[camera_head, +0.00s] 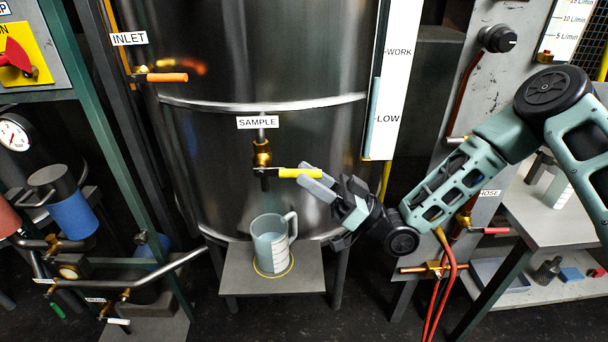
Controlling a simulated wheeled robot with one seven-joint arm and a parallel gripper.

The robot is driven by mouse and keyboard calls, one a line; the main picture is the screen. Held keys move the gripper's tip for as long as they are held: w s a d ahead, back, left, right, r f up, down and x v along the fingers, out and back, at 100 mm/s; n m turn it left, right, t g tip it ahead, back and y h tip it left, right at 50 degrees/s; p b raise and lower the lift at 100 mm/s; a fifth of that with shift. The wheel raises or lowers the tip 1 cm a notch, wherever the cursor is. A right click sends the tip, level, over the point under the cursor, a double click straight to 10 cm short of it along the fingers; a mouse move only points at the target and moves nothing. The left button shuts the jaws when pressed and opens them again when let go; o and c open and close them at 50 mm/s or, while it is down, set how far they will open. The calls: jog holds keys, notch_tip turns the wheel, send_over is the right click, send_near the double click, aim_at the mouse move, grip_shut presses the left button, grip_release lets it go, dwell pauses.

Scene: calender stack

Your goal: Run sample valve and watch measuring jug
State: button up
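The sample valve (262,155) is a brass tap on the steel tank under the SAMPLE label. Its yellow lever (299,173) points sideways to the right. My gripper (311,180) is at the lever's right end, its two pale blue fingers spread apart, one near the lever's tip and one below it. I cannot tell whether they touch the lever. The measuring jug (269,248), translucent with scale marks and a handle at right, stands upright below the valve. Its lower part looks bluish, but the liquid level is hard to read. No stream shows between the spout and jug.
The jug stands on a small grey stand (238,277) with a yellow ring around its base. The INLET valve's orange lever (166,78) is at upper left. A level strip (387,80) marked WORK and LOW is at right. Pipework (150,272) lies at left.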

jog(key=b+v, duration=0.3)
jog(key=v, duration=1.2)
jog(key=shift+d, duration=0.2)
jog(key=shift+f, duration=0.1)
jog(key=w+a+g+h+p, duration=0.2)
jog(key=w+a+h+p, duration=0.15)
jog(key=a+h, duration=0.75)
jog(key=s+d+r+m+g+h+p, duration=0.2)
jog(key=s+r+h, duration=0.4)
jog(key=s, duration=0.6)
jog(key=s+d+r+m+g+h+p, duration=0.2)
jog(key=s+d+r+h, duration=0.3)
jog(key=s, duration=0.7)
notch_tip(320, 180, up, 3)
jog(key=shift+f+m+h, duration=0.25)
jog(key=shift+m+h, duration=0.25)
jog(key=shift+h, duration=0.1)
jog(key=shift+d, duration=0.2)
